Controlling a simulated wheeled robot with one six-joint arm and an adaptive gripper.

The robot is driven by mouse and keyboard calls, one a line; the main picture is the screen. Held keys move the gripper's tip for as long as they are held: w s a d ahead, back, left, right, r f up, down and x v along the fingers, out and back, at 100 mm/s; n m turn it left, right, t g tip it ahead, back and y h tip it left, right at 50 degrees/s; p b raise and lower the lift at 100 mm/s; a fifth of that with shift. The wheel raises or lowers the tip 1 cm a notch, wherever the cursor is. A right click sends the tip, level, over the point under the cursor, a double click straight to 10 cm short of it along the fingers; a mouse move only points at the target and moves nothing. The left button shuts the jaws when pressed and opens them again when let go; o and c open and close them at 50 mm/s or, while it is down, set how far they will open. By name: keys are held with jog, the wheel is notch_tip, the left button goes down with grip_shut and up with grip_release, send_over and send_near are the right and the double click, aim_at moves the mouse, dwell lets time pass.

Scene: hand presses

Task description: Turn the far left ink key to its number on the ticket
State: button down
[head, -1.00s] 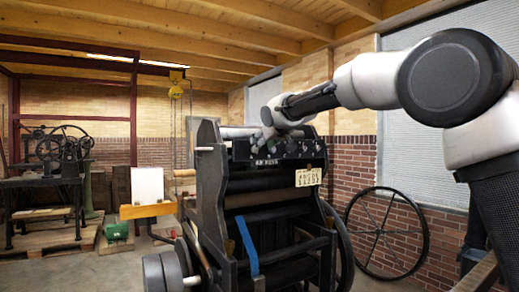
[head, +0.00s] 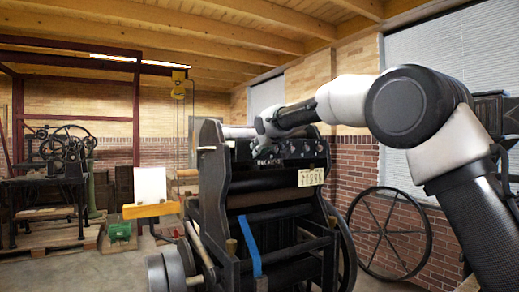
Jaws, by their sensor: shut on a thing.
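The press (head: 215,200) stands in the middle of the head view, with a black ink-key bar (head: 313,148) across its top front. The small dark keys sit in a row along this bar; their numbers are too small to read. The ticket (head: 311,177), a cream card with dark figures, hangs on the right side below the bar; its figures are not clear. My gripper (head: 260,146) is at the left end of the bar, shut on what looks like the far left ink key. That key is hidden by the gripper, so its setting cannot be seen.
A blue strip (head: 249,245) hangs down the press front. A spoked black wheel (head: 390,232) leans by the brick wall at right. Another old press (head: 58,165) stands on a pallet at far left.

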dwell(0.3)
jog(key=shift+w+d+m+g+y, duration=0.15)
jog(key=shift+m+g+y, duration=0.5)
jog(key=shift+m, duration=0.65)
jog(key=shift+w+d+m+g+y, duration=0.15)
jog(key=shift+m+g+y, duration=0.2)
jog(key=shift+m+y, duration=0.8)
jog(key=shift+s+m, duration=0.1)
jog(key=shift+m, duration=0.15)
jog(key=c, duration=1.3)
grip_release()
